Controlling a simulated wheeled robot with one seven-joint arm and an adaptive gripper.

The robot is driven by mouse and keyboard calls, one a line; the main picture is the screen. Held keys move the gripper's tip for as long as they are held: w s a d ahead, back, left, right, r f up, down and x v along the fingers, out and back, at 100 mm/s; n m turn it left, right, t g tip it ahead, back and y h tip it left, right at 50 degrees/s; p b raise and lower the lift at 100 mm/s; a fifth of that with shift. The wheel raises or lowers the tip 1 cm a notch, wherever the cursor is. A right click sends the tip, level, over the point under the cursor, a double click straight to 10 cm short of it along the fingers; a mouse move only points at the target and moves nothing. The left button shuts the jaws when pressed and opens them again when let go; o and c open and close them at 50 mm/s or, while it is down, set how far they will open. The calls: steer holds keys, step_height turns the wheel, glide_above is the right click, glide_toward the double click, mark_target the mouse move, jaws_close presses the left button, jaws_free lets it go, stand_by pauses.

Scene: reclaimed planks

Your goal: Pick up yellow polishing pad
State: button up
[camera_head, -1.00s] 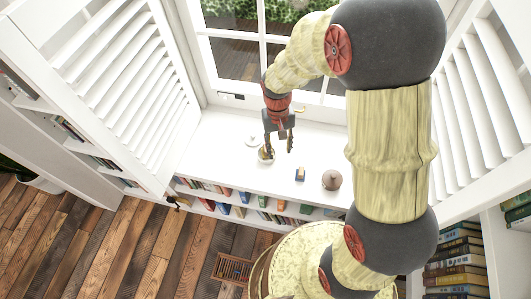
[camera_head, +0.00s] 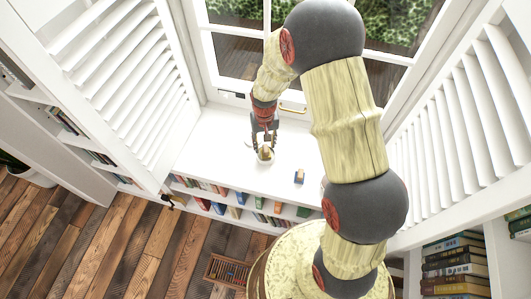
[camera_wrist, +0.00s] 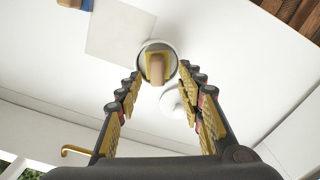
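The yellow polishing pad (camera_wrist: 148,52) has a tan block-like grip on top. It sits in or on a small round white dish (camera_wrist: 141,72) on the white surface. In the head view the pad (camera_head: 265,154) is just below my gripper (camera_head: 265,145). In the wrist view my gripper (camera_wrist: 160,76) is open, its two fingers spread to the left and right. The pad lies between and just beyond the fingertips, and I see no contact. The fingers partly cover the dish in the head view.
A white round lidded-looking thing (camera_wrist: 172,101) stands close to the dish, between the fingers. A blue and tan block (camera_head: 299,176) lies to the right. The window and its handle (camera_head: 292,108) are behind; the surface's front edge is above bookshelves.

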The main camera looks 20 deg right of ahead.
mark_target(266, 148)
steer(key=f+b, duration=0.1)
steer(key=f, duration=0.3)
steer(key=shift+d+f, duration=0.1)
steer(key=shift+d, duration=0.1)
steer(key=shift+s, duration=0.1)
steer(key=shift+c, duration=1.2)
steer(key=c, duration=0.7)
jaws_close()
